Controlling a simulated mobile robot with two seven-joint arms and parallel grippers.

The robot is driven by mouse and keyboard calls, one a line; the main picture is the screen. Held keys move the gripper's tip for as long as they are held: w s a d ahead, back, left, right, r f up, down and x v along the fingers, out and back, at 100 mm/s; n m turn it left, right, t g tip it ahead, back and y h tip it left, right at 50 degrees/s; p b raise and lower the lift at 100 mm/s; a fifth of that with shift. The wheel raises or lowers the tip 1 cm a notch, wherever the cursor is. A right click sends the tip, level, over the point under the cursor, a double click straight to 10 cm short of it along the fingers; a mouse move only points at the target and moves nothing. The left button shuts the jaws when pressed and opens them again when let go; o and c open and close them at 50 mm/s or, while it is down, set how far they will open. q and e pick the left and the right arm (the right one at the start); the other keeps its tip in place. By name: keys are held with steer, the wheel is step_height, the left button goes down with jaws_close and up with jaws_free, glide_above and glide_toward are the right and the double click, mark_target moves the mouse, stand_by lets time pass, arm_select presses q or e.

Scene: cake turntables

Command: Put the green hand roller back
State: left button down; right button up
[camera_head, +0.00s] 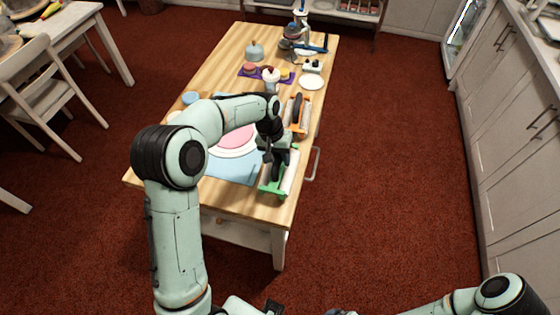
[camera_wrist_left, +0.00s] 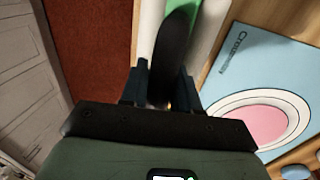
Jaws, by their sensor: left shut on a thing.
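The green hand roller (camera_head: 291,177) is near the front right of the wooden table, beside the blue mat (camera_head: 232,167). Its green frame (camera_wrist_left: 176,12), black handle (camera_wrist_left: 169,50) and pale roller show in the left wrist view. My left gripper (camera_head: 273,158) is over the roller and shut on its black handle; the fingers (camera_wrist_left: 160,88) sit on both sides of the handle. I cannot tell whether the roller touches the tabletop. My right arm shows at the bottom right, but its gripper is out of view.
An orange hand roller (camera_head: 297,114) lies just behind the green one. The mat carries a pink and white disc (camera_head: 236,136), partly hidden by my left arm. A white plate (camera_head: 312,82), small cakes on a purple mat (camera_head: 247,74) and a stand mixer (camera_head: 294,40) are farther back.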

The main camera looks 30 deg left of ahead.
arm_select(q)
steer(key=shift+f, duration=0.95)
arm_select(e)
steer(key=shift+s+f, duration=0.1)
arm_select(q)
steer(key=shift+s+f+b, duration=0.2)
steer(key=shift+f+b, duration=0.1)
steer(key=shift+f, duration=0.4)
steer(key=c, duration=0.8)
jaws_free()
steer(key=shift+f, duration=0.1)
arm_select(e)
steer(key=shift+s+f, duration=0.25)
steer(key=shift+f, duration=0.1)
